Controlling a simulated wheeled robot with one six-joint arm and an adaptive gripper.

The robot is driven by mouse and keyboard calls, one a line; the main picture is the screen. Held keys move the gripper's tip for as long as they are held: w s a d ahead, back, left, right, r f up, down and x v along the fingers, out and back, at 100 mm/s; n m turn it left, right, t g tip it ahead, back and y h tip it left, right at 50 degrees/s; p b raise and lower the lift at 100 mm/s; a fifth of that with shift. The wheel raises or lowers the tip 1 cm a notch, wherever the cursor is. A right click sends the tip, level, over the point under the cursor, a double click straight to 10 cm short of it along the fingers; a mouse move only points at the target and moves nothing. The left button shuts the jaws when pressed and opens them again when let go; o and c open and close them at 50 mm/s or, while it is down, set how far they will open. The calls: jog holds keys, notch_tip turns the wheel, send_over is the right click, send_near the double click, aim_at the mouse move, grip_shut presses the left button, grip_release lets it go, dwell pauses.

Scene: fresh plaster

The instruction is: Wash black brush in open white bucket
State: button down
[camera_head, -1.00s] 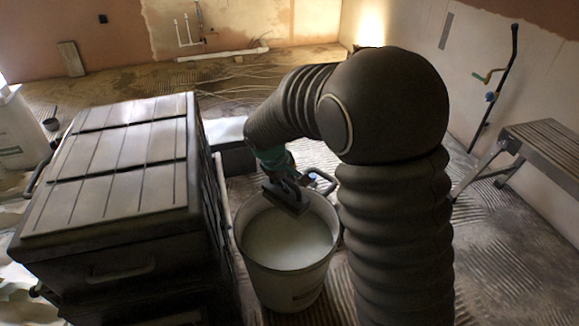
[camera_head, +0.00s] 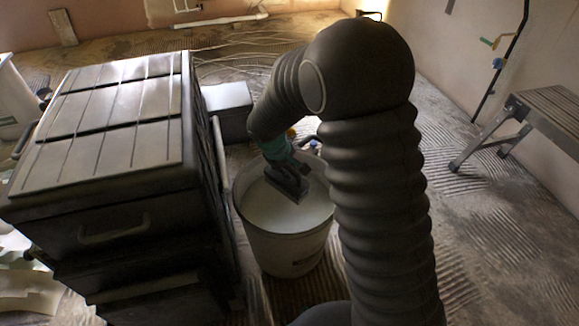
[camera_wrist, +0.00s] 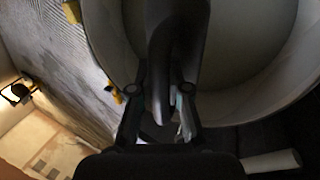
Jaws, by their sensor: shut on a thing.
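The open white bucket (camera_head: 283,250) stands on the floor, filled with pale, milky liquid (camera_head: 290,212). My gripper (camera_head: 279,157) is over the far part of its opening and is shut on the black brush (camera_head: 289,184). The brush is tilted, with its broad dark head low inside the rim; I cannot tell whether it touches the liquid. In the wrist view my gripper (camera_wrist: 160,100) closes around the brush's dark handle (camera_wrist: 178,40), with the bucket's pale rim (camera_wrist: 104,45) behind it. The underside of the brush is hidden.
A large dark chest (camera_head: 115,205) stands close left of the bucket. A grey box (camera_head: 226,108) is behind it. A step bench (camera_head: 550,112) stands at the right. Loose cables (camera_head: 240,60) lie on the floor behind.

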notch_tip(320, 180, down, 11)
jog(key=b, duration=0.8)
jog(key=shift+b, duration=0.3)
jog(key=shift+d, duration=0.1)
